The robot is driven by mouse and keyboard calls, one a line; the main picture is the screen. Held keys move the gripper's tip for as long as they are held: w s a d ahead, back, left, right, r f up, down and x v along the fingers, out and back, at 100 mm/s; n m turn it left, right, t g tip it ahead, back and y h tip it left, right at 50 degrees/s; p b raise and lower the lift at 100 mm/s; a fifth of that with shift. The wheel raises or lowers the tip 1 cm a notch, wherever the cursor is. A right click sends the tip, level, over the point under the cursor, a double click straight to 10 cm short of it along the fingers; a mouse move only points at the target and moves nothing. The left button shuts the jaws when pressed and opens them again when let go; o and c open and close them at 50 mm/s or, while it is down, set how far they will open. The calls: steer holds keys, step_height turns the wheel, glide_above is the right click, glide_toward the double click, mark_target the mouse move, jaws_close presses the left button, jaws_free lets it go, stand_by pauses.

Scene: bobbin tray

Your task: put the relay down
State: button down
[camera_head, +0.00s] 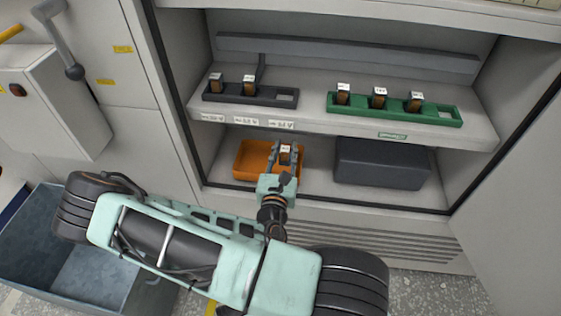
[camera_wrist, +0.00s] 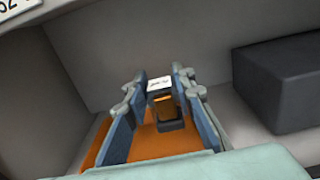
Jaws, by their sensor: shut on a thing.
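My gripper (camera_head: 284,158) reaches into the lower bay of the cabinet, over an orange tray (camera_head: 243,171). It is shut on a relay (camera_head: 285,150) with a white label and an amber body. In the wrist view the relay (camera_wrist: 161,90) sits between the two fingers, with its dark base toward the orange tray (camera_wrist: 148,145). I cannot tell whether the base touches the tray floor. The fingers hide part of the tray.
The shelf above holds a dark rack (camera_head: 230,96) with two relays and a green rack (camera_head: 385,116) with three relays. A dark grey box (camera_head: 383,163) stands right of the orange tray. The shelf edge (camera_head: 345,133) is close above my gripper.

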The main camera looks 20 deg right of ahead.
steer(key=w+f, duration=0.1)
steer(key=f, duration=0.1)
steer(key=w+d+f+b, duration=0.1)
steer(key=w+f, duration=0.1)
steer(key=w+f+b, duration=0.1)
steer(key=w+f, duration=0.1)
steer(key=shift+w+d, duration=0.25)
steer(key=shift+w+f+b, duration=0.15)
steer(key=shift+f+b, duration=0.25)
steer(key=shift+f, duration=0.45)
steer(key=shift+w+f+b, duration=0.1)
steer(key=shift+f+b, duration=0.25)
steer(key=shift+f, duration=0.5)
steer(key=shift+f, duration=0.1)
steer(key=shift+f+b, duration=0.15)
steer(key=shift+b, duration=0.15)
steer(key=c, duration=1.6)
jaws_free()
steer(key=shift+r+p, duration=0.25)
steer(key=shift+p, duration=0.05)
